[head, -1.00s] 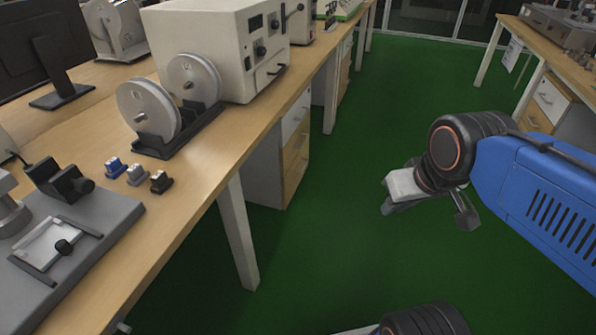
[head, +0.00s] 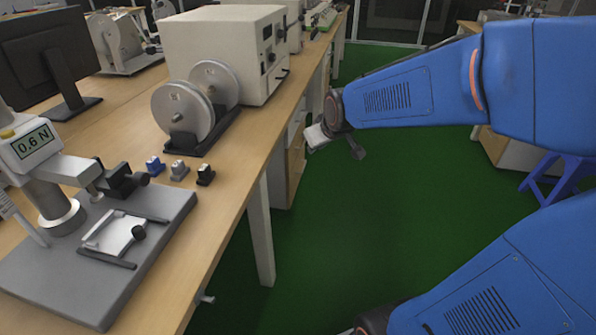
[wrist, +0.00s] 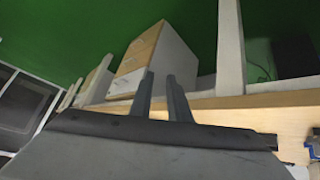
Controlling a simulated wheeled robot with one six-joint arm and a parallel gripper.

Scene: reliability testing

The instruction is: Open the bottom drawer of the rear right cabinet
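A cabinet with wood-fronted drawers (head: 295,178) stands under the left bench in the head view. My gripper (head: 309,143) hangs in front of its upper part and hides some of it. In the wrist view the picture is upside down, and a cabinet (wrist: 138,52) with wood and pale drawer fronts and a grey side lies beyond my fingers. My gripper (wrist: 160,85) has its two fingers apart with nothing between them. The drawers I can see look closed. I cannot tell which cabinet is the rear right one.
The long bench (head: 235,175) carries a spool device (head: 182,112), a white machine (head: 215,50) and a force tester (head: 115,250). A bench leg (head: 261,235) stands nearer me. Green floor (head: 380,210) is open in the aisle. A blue stool (head: 560,178) stands at right.

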